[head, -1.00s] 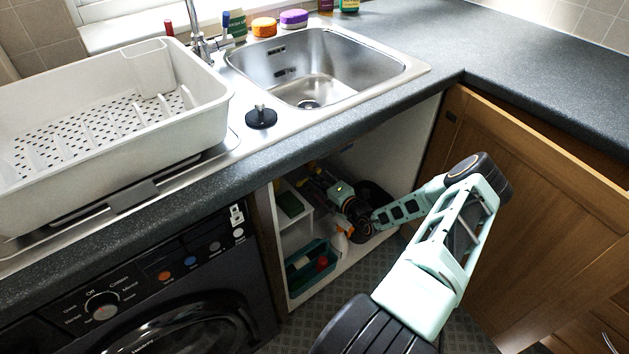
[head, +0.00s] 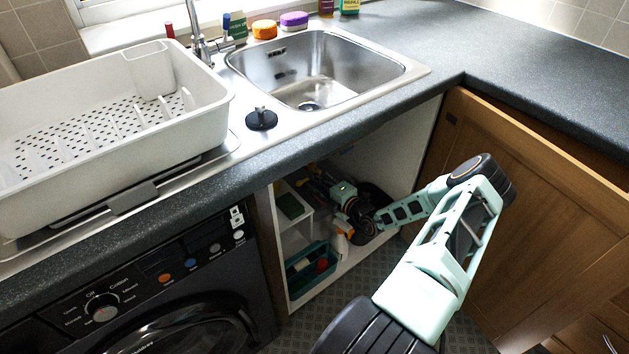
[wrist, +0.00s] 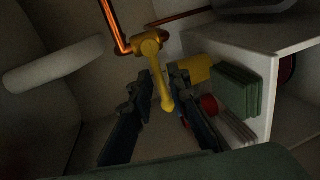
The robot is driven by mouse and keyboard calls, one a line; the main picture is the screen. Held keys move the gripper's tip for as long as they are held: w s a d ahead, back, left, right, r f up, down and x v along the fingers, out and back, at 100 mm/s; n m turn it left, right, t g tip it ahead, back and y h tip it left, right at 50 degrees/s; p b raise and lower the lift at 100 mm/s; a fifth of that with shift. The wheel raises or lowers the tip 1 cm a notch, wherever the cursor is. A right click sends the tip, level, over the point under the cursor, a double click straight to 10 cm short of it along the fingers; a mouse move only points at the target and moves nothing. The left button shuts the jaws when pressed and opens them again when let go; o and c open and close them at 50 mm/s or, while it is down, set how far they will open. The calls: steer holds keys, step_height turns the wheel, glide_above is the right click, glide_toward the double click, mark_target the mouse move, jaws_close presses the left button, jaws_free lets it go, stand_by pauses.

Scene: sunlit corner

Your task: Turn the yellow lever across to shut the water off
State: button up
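The yellow lever (wrist: 160,85) hangs down from a yellow valve body (wrist: 150,44) on a copper pipe in the wrist view, its lower end tilted slightly right. My gripper (wrist: 164,80) is open, with one dark finger on each side of the lever. In the head view my gripper (head: 316,180) reaches into the open cupboard under the sink, where the lever is too small and dark to make out.
Copper pipe (wrist: 114,28) runs beside the valve. A white shelf unit (wrist: 265,75) with green items stands close on the right, and a pale pipe (wrist: 50,62) is at left. In the head view, a teal caddy (head: 312,272) sits low, and the wooden door (head: 520,190) stands open.

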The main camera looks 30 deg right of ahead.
steer(key=shift+o, duration=0.7)
steer(key=shift+d, duration=0.1)
steer(key=v, duration=1.2)
